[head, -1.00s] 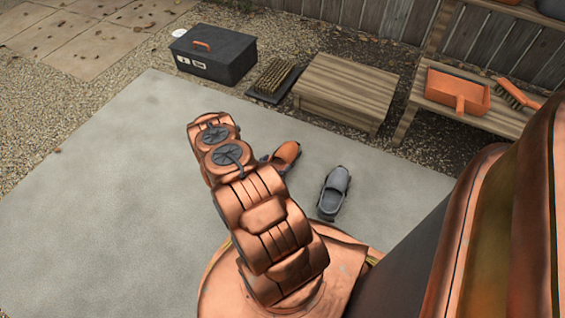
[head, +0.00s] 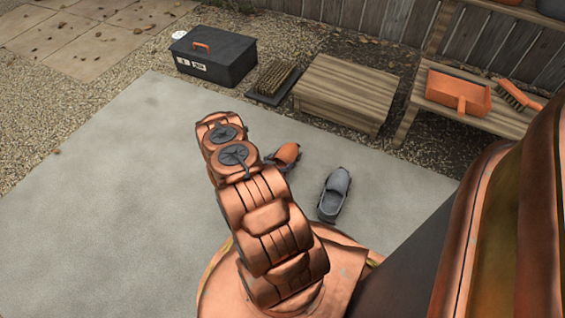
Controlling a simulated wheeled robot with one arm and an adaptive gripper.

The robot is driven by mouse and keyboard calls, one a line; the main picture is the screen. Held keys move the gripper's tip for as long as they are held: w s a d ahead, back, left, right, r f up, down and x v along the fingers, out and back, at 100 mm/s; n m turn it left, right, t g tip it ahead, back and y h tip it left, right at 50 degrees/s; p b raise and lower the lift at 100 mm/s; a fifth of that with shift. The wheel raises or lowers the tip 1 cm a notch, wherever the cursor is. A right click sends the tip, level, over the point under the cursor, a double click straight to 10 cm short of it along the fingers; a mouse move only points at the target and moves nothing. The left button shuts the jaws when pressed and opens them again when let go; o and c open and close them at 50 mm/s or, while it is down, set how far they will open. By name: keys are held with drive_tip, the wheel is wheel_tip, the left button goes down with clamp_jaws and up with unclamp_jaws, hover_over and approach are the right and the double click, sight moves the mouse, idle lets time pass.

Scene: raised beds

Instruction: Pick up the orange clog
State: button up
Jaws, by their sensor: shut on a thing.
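The orange clog (head: 287,153) is just right of my arm in the head view, above or on the grey slab. My arm hides part of it. A small dark part of my gripper (head: 272,160) shows at the clog's left side, and the gripper is shut on the clog. Most of the gripper is hidden behind my arm. I cannot tell whether the clog is clear of the slab.
A grey clog (head: 334,194) lies on the slab (head: 110,190) to the right. Behind are a black box (head: 214,58), a boot brush (head: 273,78) and a low wooden step (head: 345,90). A wooden bench (head: 470,118) holds an orange dustpan (head: 458,92) and a brush (head: 518,95). The left slab is clear.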

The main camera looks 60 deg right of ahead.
drive_tip(key=shift+c, duration=0.5)
drive_tip(key=shift+r, duration=0.1)
wheel_tip(320, 180, up, 10)
drive_tip(key=p, duration=0.3)
drive_tip(key=shift+p, duration=0.3)
